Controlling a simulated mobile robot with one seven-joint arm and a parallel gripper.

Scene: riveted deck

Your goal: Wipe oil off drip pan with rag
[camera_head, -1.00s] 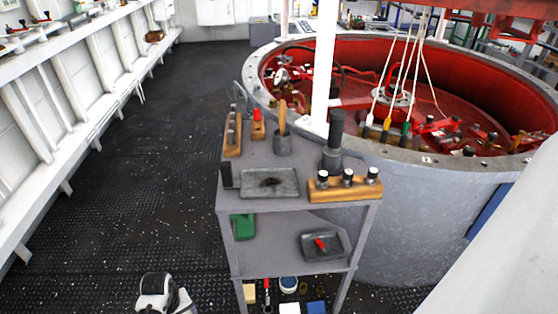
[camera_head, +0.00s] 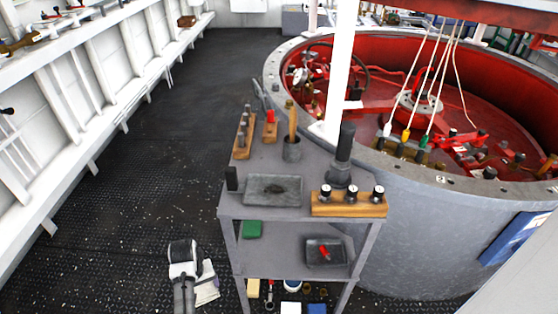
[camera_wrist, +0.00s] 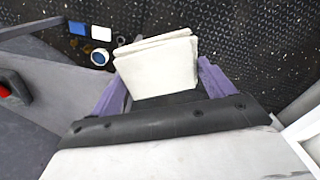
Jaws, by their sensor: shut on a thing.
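The grey drip pan (camera_head: 262,197) lies on the top of a grey cart (camera_head: 262,157). A faint darker smudge shows near its middle. My gripper (camera_wrist: 164,76), with purple fingers, is shut on a folded off-white rag (camera_wrist: 157,60) in the wrist view. In the head view the rag (camera_head: 208,293) hangs under my wrist at the lower left, beside the cart. It is apart from the pan. The rag's face looks mostly clean in the wrist view; its far side is hidden.
On the cart top, a wooden block with black-topped knobs (camera_head: 347,205), a dark cylinder (camera_head: 345,157), a small black box (camera_head: 231,179) and a tool cup (camera_head: 291,151) surround the pan. The lower shelf holds a dark tray (camera_head: 318,258). Open deck (camera_head: 130,200) lies left.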

